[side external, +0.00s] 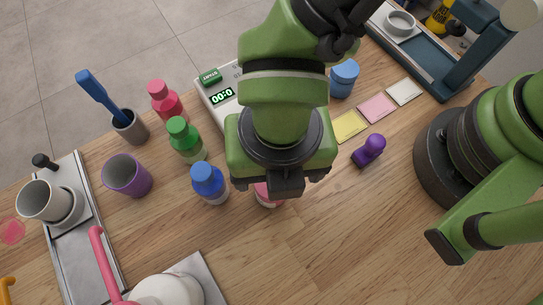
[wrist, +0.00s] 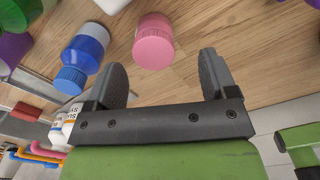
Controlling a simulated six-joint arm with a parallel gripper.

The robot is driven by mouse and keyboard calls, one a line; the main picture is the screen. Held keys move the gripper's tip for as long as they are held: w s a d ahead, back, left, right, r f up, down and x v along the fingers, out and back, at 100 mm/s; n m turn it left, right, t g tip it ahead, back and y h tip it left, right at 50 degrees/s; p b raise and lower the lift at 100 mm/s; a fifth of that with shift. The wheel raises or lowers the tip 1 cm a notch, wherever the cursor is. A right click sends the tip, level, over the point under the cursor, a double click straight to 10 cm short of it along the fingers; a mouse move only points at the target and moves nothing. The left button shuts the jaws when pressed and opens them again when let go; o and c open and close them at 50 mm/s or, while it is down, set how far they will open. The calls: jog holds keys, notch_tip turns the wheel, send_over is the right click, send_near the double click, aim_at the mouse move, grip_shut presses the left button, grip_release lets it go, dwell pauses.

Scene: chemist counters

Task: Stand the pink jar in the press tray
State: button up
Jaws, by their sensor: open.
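The pink jar (wrist: 153,42) stands on the wooden counter in the wrist view, just beyond and between my fingertips. In the side view only a small pink part of it (side external: 266,197) shows below my gripper (side external: 285,185), which hides the rest. My gripper (wrist: 163,62) is open, with its two dark fingers apart and nothing between them.
Blue (side external: 209,184), green (side external: 186,139) and red-pink (side external: 166,101) bottles stand left of my gripper. A purple cup (side external: 127,176) is farther left. A scale (side external: 222,95) is behind. The front right counter is clear.

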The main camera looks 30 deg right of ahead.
aim_at(266, 204)
jog(key=f, duration=0.6)
jog(key=shift+w+a+f, duration=0.2)
jog(key=shift+w+a, duration=0.1)
jog(key=shift+c, duration=0.3)
jog(key=c, duration=1)
jog(key=shift+r, duration=0.1)
